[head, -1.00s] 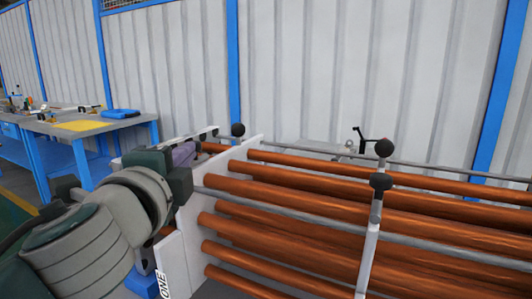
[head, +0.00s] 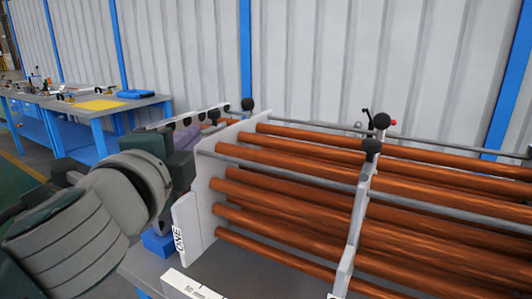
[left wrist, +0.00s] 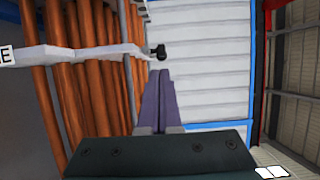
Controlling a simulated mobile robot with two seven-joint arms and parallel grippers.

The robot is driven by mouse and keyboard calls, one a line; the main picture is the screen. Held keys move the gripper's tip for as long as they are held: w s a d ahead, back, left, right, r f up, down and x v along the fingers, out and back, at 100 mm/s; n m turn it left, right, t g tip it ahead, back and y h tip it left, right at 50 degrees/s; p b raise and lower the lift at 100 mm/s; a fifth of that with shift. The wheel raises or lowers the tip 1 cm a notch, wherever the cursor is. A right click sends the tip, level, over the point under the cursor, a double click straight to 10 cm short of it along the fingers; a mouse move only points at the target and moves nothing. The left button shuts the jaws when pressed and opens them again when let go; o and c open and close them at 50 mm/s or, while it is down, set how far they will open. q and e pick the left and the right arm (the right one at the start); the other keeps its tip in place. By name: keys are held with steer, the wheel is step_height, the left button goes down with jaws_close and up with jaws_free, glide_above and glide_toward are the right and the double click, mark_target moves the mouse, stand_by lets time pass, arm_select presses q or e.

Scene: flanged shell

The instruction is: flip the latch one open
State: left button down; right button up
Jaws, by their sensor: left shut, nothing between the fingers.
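The label ONE (head: 179,240) is on a light grey bar at the left end of a tube frame in the head view. In the left wrist view a light grey bar (left wrist: 85,50) runs across, with a label ending in E at its left and a black ball knob (left wrist: 160,52) at its right end. My left gripper (head: 188,136) is beside the frame's end plate. Its purple fingers (left wrist: 158,100) are shut and empty, their tips just short of that knob in the picture; contact cannot be told. The gripper hides part of the labelled bar in the head view. My right gripper is not in view.
Copper tubes (head: 300,190) run right from the white end plate (head: 213,185). A second upright bar (head: 352,235) with a black knob (head: 371,149) crosses them. Another black knob (head: 248,104) stands behind the end plate. A blue workbench (head: 95,108) is at back left.

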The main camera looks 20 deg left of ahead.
arm_select(q)
steer(key=v, duration=0.5)
steer(key=shift+s+r+b, duration=0.15)
steer(key=shift+s+b, duration=0.05)
steer(key=shift+b, duration=0.1)
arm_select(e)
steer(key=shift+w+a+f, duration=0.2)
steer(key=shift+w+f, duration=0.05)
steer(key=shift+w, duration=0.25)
arm_select(q)
steer(key=s+d+f+n+g+h+p, duration=0.2)
steer(key=s+d+n+g+h+p, duration=0.1)
steer(key=s+n+g+p, duration=0.5)
steer(key=s+d+f+n+g+h+p, duration=0.25)
steer(key=s+n+g+p, duration=0.2)
steer(key=s, duration=0.65)
step_height(320, 180, up, 38)
steer(key=d+g+p, duration=0.1)
steer(key=p, duration=3.6)
steer(key=shift+s+f, duration=0.25)
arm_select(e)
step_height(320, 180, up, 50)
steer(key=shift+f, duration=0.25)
